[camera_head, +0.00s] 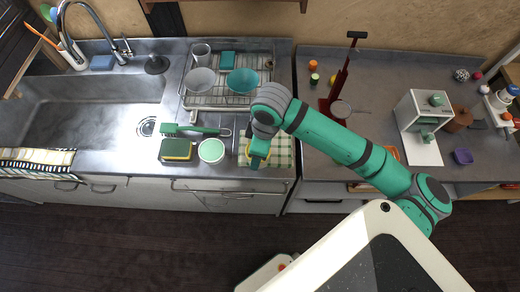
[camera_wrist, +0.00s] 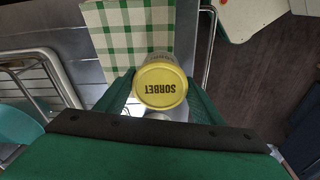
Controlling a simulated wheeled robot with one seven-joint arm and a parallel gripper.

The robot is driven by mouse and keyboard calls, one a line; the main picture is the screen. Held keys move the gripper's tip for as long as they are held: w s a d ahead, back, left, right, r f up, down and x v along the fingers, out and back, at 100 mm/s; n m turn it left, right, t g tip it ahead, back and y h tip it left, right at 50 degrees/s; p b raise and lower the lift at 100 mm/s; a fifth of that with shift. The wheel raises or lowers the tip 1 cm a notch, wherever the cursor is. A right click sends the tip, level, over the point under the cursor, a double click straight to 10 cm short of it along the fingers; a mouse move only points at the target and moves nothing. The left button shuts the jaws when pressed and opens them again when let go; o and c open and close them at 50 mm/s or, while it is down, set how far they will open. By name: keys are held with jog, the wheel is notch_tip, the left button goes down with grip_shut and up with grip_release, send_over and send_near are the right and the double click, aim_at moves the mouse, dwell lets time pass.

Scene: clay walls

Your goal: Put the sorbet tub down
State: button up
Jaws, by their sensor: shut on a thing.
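The sorbet tub (camera_wrist: 162,84) shows in the wrist view, with a yellow lid marked SORBET facing the camera. My gripper (camera_wrist: 163,98) is shut on it, one green finger on each side. In the head view my gripper (camera_head: 256,160) hangs over a green-and-white checked cloth (camera_head: 281,153) at the counter's front edge. The cloth also shows in the wrist view (camera_wrist: 125,30), beyond the tub. The tub is mostly hidden behind my gripper in the head view. I cannot tell whether its base touches the cloth.
A green round tub (camera_head: 211,150) and a dark box with a yellow-green top (camera_head: 176,150) stand left of the cloth. A dish rack (camera_head: 228,93) with bowls is behind. The sink (camera_head: 90,108) is further left. A red stand (camera_head: 341,85) is on the right counter.

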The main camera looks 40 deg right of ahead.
jog(key=shift+s+d+f, duration=0.1)
jog(key=shift+s+d, duration=0.05)
jog(key=shift+s, duration=0.15)
jog(key=shift+f, duration=0.1)
